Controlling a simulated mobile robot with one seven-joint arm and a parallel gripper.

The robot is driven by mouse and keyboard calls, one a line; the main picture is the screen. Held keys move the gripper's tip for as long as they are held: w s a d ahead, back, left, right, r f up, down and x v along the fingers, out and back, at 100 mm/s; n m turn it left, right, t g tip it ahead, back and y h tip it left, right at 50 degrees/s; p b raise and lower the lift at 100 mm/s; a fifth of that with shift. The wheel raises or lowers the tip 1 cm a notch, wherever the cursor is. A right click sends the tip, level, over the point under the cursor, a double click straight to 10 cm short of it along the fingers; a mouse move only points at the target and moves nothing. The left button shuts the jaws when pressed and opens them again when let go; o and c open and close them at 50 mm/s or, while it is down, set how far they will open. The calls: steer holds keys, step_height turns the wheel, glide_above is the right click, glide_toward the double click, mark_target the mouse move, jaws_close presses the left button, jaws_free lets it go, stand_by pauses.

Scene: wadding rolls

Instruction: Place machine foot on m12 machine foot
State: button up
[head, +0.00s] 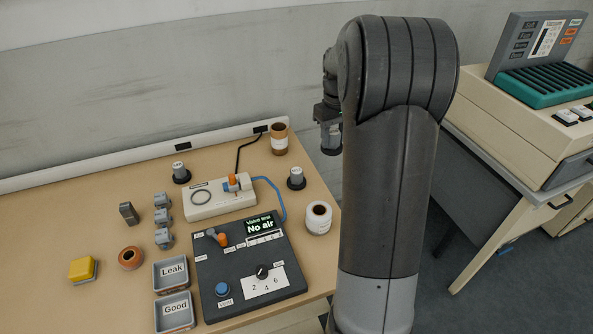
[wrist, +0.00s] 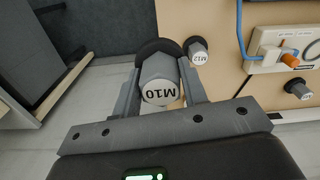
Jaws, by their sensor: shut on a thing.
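My gripper (wrist: 162,84) is shut on a grey machine foot (wrist: 160,68) with a white cap marked M10, upside down in the wrist view. The foot's black round base is away from the camera. In the head view my gripper (head: 328,122) holds this foot (head: 331,140) in the air, beyond the table's right edge. The M12 machine foot (wrist: 198,52) stands on the table near that edge, also seen in the head view (head: 296,178), apart from the held foot. Another machine foot (head: 181,173) stands farther left; its label is too small to read.
A cream box (head: 220,198) with a blue hose and a dark panel (head: 250,265) reading "No air" occupy the table. A brown roll (head: 279,140) and a white roll (head: 318,217) stand near the right edge. Leak (head: 155,277) and Good (head: 159,325) trays stand in front.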

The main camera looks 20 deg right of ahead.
steer(key=shift+s+d, duration=0.2)
steer(key=shift+s, duration=0.35)
steer(key=shift+a+f, duration=0.15)
glide_above(297, 171)
step_height(297, 171, down, 7)
steer(key=shift+w+r, duration=0.1)
steer(key=shift+r, duration=0.05)
steer(key=shift+f, duration=1.95)
steer(key=shift+f, duration=0.15)
steer(key=o, duration=1)
steer(key=shift+o, duration=0.2)
